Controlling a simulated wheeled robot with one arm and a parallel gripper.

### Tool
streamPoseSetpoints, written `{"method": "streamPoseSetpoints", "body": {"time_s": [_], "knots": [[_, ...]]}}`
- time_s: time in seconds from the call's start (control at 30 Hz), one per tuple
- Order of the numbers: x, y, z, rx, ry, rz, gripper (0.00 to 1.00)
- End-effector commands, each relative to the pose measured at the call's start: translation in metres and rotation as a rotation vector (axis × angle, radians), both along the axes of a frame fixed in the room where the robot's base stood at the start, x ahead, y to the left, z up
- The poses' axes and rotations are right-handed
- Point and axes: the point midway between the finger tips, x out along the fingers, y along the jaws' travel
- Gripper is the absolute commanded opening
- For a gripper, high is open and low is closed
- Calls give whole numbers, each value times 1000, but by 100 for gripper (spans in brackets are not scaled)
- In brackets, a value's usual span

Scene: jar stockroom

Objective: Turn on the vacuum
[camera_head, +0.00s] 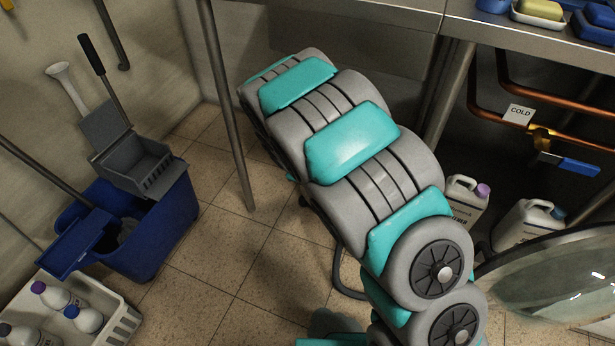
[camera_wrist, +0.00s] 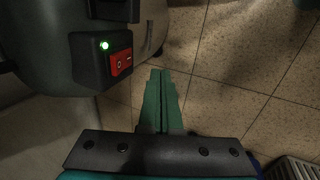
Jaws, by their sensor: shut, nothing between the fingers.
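The vacuum (camera_wrist: 45,35) shows in the wrist view as a dark rounded body at the upper left. A black switch box (camera_wrist: 88,72) on its side carries a red rocker switch (camera_wrist: 121,62) marked O and I. A small green light (camera_wrist: 104,45) beside the rocker is lit. My gripper (camera_wrist: 160,75) is shut and empty, with its green fingertips just right of and below the rocker in the picture. In the head view my arm hides my gripper and most or all of the vacuum.
A blue mop bucket (camera_head: 165,225) with a grey wringer stands at the left. A pale crate (camera_head: 125,318) of bottles is at the lower left. A metal counter (camera_head: 530,33) runs along the back, with white jugs (camera_head: 465,200) and copper pipes (camera_head: 490,105) beneath.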

Motion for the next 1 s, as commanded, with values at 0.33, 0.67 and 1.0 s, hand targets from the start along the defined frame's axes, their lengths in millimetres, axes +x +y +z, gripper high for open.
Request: {"method": "streamPoseSetpoints", "body": {"time_s": [0.33,0.67,1.0], "knots": [[-30,12,47,1,0,2,0],[-42,15,64,-1,3,0,0],[-42,15,64,-1,3,-1,0]]}}
